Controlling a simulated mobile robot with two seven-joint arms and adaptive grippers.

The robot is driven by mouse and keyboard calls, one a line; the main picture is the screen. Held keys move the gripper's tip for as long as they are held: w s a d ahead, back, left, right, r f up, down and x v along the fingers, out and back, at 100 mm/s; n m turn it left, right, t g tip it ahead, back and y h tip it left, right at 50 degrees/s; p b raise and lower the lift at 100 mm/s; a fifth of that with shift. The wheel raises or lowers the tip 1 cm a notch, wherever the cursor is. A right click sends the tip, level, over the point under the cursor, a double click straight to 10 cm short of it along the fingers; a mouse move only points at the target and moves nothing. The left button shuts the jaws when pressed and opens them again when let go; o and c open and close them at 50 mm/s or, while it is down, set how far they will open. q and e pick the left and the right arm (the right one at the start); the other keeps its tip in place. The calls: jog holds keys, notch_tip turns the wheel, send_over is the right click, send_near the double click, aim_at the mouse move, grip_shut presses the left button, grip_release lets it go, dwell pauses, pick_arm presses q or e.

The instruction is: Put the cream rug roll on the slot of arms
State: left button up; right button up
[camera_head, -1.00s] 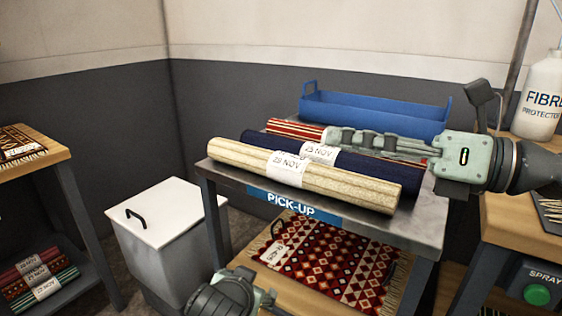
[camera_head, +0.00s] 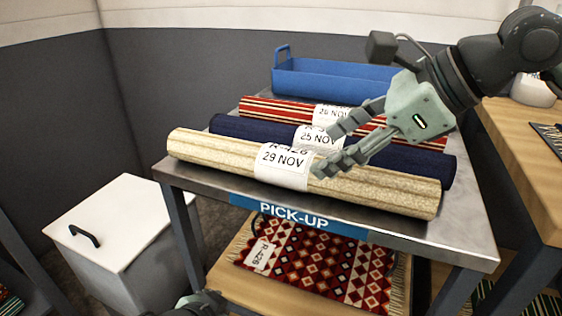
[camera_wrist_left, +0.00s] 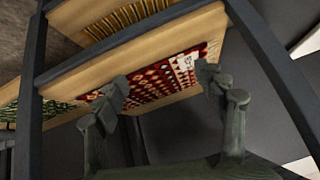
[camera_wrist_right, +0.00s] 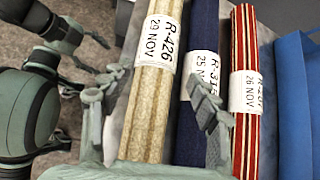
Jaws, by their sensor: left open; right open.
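The cream rug roll (camera_head: 378,190) lies at the front edge of the steel pick-up table (camera_head: 463,238), with a white label reading R-426, 29 NOV. It also shows in the right wrist view (camera_wrist_right: 146,115). My right gripper (camera_head: 326,147) is open above the rolls. In the right wrist view its fingers (camera_wrist_right: 152,105) stand on either side of the cream roll, one on the outer side and one over the navy roll; contact cannot be told. My left gripper (camera_wrist_left: 160,85) is open and empty, low before the lower shelf. I cannot make out the slot of arms.
A navy roll (camera_head: 424,162) labelled 25 NOV and a red striped roll (camera_head: 275,108) labelled 26 NOV lie behind the cream roll. A blue tray (camera_head: 320,82) stands at the back. A red patterned rug (camera_head: 320,262) lies on the lower shelf. A white-lidded bin (camera_head: 120,215) stands left.

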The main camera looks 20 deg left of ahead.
aim_at(309, 158)
jog(key=x, duration=0.7)
jog(key=shift+s+a, duration=0.15)
jog(key=shift+s, duration=0.1)
pick_arm(q)
jog(key=shift+s+a+f+g+y, duration=0.2)
jog(key=shift+s+a+f+g, duration=0.15)
jog(key=shift+s+a, duration=0.25)
jog(key=shift+s+a+f+g+y, duration=0.25)
jog(key=shift+s+a+g, duration=0.15)
jog(key=shift+s, duration=0.25)
pick_arm(e)
jog(key=shift+c, duration=0.6)
jog(key=c, duration=1.2)
jog(key=shift+r, duration=0.1)
jog(key=shift+c, duration=0.4)
jog(key=shift+r, duration=0.15)
